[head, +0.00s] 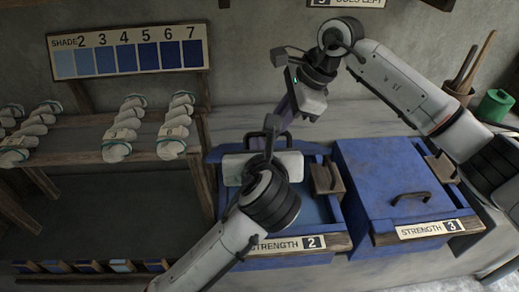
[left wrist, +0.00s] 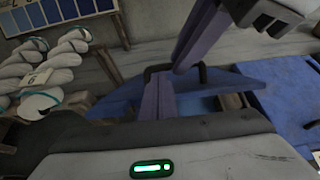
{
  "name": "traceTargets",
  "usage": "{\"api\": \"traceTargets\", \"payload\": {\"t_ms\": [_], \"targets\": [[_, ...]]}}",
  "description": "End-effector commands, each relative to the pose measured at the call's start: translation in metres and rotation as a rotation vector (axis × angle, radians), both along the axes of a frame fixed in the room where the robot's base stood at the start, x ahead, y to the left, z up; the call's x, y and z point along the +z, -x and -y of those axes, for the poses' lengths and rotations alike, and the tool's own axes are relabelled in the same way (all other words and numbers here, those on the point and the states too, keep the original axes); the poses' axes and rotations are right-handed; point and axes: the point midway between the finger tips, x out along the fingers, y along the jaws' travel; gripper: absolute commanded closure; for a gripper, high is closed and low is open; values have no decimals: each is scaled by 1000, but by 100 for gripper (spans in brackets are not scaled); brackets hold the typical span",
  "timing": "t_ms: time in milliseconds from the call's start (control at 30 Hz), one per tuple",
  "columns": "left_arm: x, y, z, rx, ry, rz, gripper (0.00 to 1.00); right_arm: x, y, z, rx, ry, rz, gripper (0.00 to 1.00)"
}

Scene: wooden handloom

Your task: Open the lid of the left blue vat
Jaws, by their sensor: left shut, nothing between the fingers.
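The left blue vat (head: 335,228) has a label reading STRENGTH 2. Light blue liquid or floor (head: 312,208) shows inside it. Its blue lid (left wrist: 235,78) shows raised at the back, with a dark arched handle (left wrist: 203,76) across its far side; how far it is tilted is unclear. My left gripper (head: 268,142) is over the vat, close to the handle, its fingers shut and empty; they also show in the left wrist view (left wrist: 158,98). In the head view its hand hides part of the lid. My right gripper (head: 283,108) hangs just behind; its finger gap is not clear.
The right blue vat (head: 385,165), labelled STRENGTH 3, is closed, its handle (head: 410,197) on top. A small wooden block (head: 326,178) sits at the left vat's right side. Skeins (head: 125,125) lie on a wooden rack at left. A green container (head: 495,105) stands at right.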

Motion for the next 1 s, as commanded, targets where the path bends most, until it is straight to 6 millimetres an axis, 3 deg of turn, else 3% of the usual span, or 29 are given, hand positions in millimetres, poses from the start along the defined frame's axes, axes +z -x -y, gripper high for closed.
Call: {"api": "traceTargets", "payload": {"t_ms": [33, 400, 633, 867, 900, 1000], "targets": [[-2, -2, 0, 0, 0, 0, 100, -10, -4, 5, -13, 13, 3, 100], [-2, -4, 0, 0, 1, 0, 100, -10, -4, 5, -13, 13, 3, 100], [11, -17, 0, 1, -2, 2, 100, -10, -4, 5, -13, 13, 3, 100], [11, -17, 0, 1, 0, -1, 100, -10, -4, 5, -13, 13, 3, 100], [11, -17, 0, 1, 0, -1, 100, -10, -4, 5, -13, 13, 3, 88], [11, -17, 0, 1, 0, -1, 100, -8, -4, 4, -13, 12, 3, 71]]}}
